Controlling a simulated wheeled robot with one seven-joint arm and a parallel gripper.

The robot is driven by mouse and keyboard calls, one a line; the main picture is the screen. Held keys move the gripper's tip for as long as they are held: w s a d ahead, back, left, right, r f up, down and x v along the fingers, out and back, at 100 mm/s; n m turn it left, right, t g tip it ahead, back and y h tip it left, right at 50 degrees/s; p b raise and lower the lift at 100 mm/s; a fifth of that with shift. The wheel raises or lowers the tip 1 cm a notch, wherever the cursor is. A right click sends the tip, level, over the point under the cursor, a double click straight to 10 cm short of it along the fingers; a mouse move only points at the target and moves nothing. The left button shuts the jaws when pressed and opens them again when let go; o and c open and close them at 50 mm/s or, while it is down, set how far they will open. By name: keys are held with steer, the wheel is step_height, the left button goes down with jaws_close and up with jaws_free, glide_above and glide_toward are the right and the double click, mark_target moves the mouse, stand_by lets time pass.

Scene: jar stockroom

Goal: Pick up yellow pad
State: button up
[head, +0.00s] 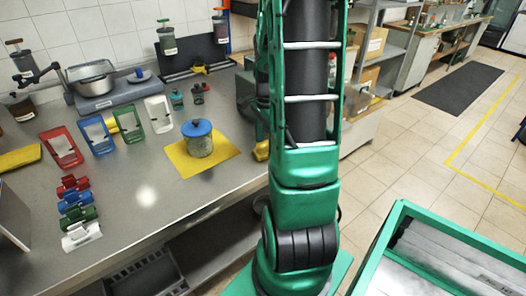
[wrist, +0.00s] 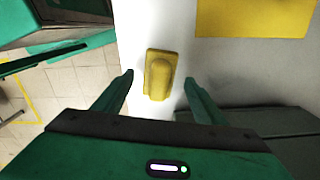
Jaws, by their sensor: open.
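The yellow pad (wrist: 158,78) has a raised rounded grip along its middle. In the wrist view it lies on the pale bench top, between and beyond my fingertips. In the head view only a piece of the yellow pad (head: 261,151) shows at the bench edge, the rest hidden behind my arm. My gripper (wrist: 158,82) is open, one finger on each side of the pad in the picture, with nothing held. I cannot tell how high above the pad the fingers are. My gripper is hidden in the head view.
A flat yellow mat (head: 218,164) with a blue-lidded jar (head: 198,142) lies left of the pad in the head view. Coloured stands (head: 62,147) and clips (head: 76,202) stand further left. A green-rimmed bin (head: 384,233) is at right. Dark equipment (wrist: 250,130) sits near my right finger in the wrist view.

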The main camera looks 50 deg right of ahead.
steer(key=shift+f, duration=0.95)
steer(key=c, duration=1.1)
steer(key=shift+c, duration=0.2)
steer(key=shift+r, duration=0.1)
